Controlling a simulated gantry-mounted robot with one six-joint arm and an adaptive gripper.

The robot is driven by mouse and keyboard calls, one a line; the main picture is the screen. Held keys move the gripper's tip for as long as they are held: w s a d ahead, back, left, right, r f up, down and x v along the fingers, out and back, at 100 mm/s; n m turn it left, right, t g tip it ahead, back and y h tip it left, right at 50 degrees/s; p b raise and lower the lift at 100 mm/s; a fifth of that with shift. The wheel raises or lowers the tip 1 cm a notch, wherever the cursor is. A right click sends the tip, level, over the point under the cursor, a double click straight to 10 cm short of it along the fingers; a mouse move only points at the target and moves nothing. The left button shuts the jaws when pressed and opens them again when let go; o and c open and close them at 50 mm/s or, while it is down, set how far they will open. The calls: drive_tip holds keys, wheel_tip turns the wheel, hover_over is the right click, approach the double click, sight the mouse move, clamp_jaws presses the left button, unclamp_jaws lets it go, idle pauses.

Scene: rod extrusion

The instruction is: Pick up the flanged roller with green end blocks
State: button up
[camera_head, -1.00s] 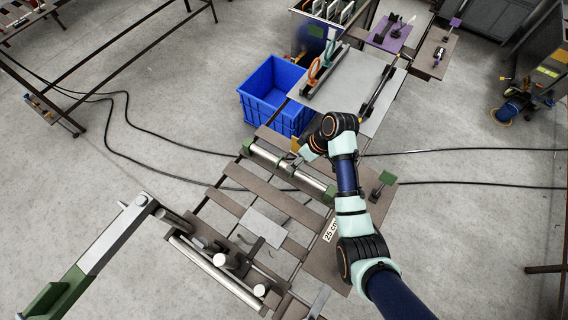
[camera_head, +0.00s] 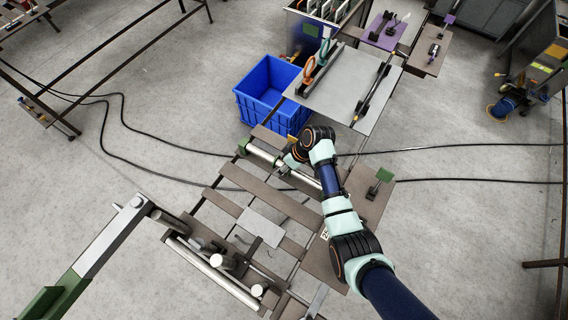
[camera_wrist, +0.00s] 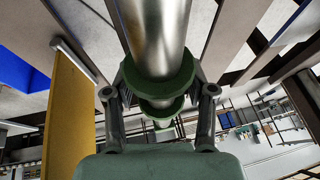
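The flanged roller (camera_head: 262,153) is a silvery cylinder lying aslant across the brown slatted frame. A green end block (camera_head: 242,146) shows at its upper left end; my arm covers part of its lower right side. My gripper (camera_head: 290,161) is down at the middle of the roller in the head view. In the wrist view the roller's metal barrel (camera_wrist: 158,30) runs between my two grey fingers (camera_wrist: 160,60), with green flanges (camera_wrist: 155,88) below.
A blue crate (camera_head: 270,92) and a grey table (camera_head: 340,88) with tools stand beyond the frame. Metal rollers (camera_head: 215,262) lie at the frame's near end. A yellow panel (camera_wrist: 68,115) is left in the wrist view.

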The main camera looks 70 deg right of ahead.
clamp_jaws()
drive_tip(key=shift+r, duration=0.1)
wheel_tip(320, 180, up, 20)
drive_tip(key=p, duration=0.2)
idle(0.4)
